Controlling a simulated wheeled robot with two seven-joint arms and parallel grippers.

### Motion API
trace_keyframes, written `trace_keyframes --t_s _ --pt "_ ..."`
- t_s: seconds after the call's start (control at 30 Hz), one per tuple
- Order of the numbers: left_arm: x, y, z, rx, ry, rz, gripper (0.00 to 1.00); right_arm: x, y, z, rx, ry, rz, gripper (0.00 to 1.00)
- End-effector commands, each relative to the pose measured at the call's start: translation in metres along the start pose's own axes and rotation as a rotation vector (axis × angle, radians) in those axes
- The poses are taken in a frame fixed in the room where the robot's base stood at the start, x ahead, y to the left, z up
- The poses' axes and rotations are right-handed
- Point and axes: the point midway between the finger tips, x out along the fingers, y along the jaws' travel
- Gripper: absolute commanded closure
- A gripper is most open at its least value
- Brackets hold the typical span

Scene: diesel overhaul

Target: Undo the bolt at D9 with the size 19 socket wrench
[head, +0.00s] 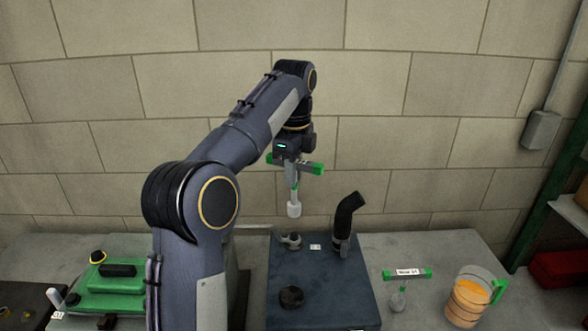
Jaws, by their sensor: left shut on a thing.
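My left gripper (291,157) is shut on the T-handled socket wrench (294,190), which has green handle ends and a pale socket pointing down. The wrench hangs upright in the air, above the dark blue block (330,290). A small grey fitting (290,241) stands on the block below the socket, with a clear gap between them. I cannot make out the bolt at D9 or the size on the held wrench. A second green-ended T-handled wrench (407,274) with a white label stands on the grey bench to the right. My right gripper is not in view.
A black elbow pipe (346,220) rises from the block, right of the wrench. A round black part (291,298) sits nearer on it. A clear jug of orange liquid (468,298) stands at the right, a green case (118,290) at the left. A block wall closes the back.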

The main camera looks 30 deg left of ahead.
Motion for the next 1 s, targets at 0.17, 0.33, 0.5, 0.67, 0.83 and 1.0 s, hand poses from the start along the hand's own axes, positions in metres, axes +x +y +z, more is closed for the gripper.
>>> trace_keyframes --t_s 0.17,0.33,0.5,0.67,0.83,1.0 --pt "0.005 0.0 0.0 0.32 0.001 0.001 1.0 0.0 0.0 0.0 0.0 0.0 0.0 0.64" --pt "0.009 0.0 0.0 0.631 0.001 -0.002 1.0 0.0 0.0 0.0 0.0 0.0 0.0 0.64" --pt "0.014 0.0 0.0 0.956 0.002 -0.001 1.0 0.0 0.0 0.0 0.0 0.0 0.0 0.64" --pt "0.019 0.0 0.0 1.265 0.001 -0.001 1.0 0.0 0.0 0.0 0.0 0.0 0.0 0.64" --pt "0.024 -0.001 0.001 1.504 0.003 -0.002 1.0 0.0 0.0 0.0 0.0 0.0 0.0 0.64" --pt "0.027 -0.001 -0.002 1.581 0.006 0.005 1.0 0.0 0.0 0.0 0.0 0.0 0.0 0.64"
